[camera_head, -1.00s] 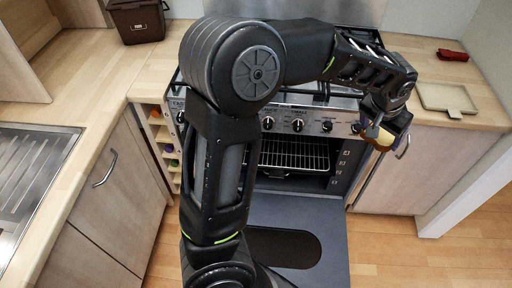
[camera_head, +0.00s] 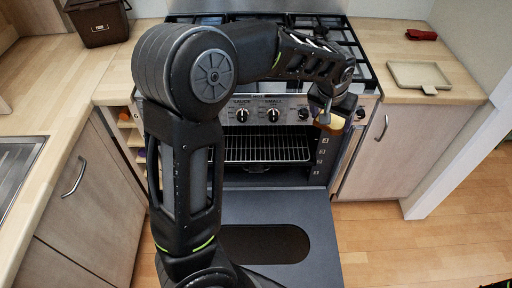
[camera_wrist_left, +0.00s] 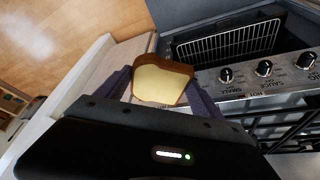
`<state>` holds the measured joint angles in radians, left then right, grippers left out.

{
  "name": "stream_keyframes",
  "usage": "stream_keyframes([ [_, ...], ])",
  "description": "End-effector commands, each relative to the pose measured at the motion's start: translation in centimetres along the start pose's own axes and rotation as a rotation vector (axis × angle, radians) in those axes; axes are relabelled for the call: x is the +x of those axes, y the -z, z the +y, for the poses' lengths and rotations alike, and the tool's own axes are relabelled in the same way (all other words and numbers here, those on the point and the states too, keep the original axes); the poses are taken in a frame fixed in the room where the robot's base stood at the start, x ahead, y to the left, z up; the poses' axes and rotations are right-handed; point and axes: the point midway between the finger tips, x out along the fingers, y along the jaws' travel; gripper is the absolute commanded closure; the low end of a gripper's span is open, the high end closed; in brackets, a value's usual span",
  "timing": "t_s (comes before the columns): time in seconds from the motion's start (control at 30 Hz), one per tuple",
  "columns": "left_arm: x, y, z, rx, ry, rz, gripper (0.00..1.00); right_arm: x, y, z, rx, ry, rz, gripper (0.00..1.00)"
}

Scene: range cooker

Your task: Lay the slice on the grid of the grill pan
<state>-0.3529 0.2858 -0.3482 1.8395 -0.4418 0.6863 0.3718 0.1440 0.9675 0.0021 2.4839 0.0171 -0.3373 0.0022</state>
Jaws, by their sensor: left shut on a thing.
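My left gripper (camera_head: 330,110) is shut on a bread slice (camera_head: 329,124), pale with a brown crust. In the left wrist view, the slice (camera_wrist_left: 161,81) sits between the two fingers of the gripper (camera_wrist_left: 160,88). The grill pan's wire grid (camera_head: 267,148) lies inside the open compartment of the cooker, to the left of and beyond the slice. The grid also shows in the wrist view (camera_wrist_left: 228,42), bare where visible. The dark pan (camera_head: 258,168) is partly seen below it. My arm hides part of its left side.
The compartment's door (camera_head: 286,203) is folded down in front. Control knobs (camera_head: 273,115) line the cooker front above the opening. A beige tray (camera_head: 418,74) and a red cloth (camera_head: 421,35) lie on the right counter. A brown bin (camera_head: 98,22) stands at the back left.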

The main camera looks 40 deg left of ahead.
Motion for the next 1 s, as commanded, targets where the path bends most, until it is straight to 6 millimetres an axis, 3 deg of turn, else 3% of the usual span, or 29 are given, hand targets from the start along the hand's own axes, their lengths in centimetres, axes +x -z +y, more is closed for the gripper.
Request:
stream_keyframes([
  [0.03,3.4,-1.1,-1.2,-0.028,0.011,-0.003,0.68,3.0,0.1,1.0,-0.001,0.001,0.001,0.64],
  [0.6,25.4,-9.1,-15.4,-0.375,0.15,-0.003,0.68,20.7,1.2,6.8,-0.013,0.019,0.021,0.64],
  [0.8,31.5,-12.1,-20.1,-0.478,0.199,0.002,0.68,25.8,1.5,8.4,-0.017,0.024,0.027,0.64],
  [1.0,34.2,-13.7,-22.6,-0.535,0.227,0.007,0.68,28.1,1.6,9.2,-0.019,0.027,0.03,0.64],
])
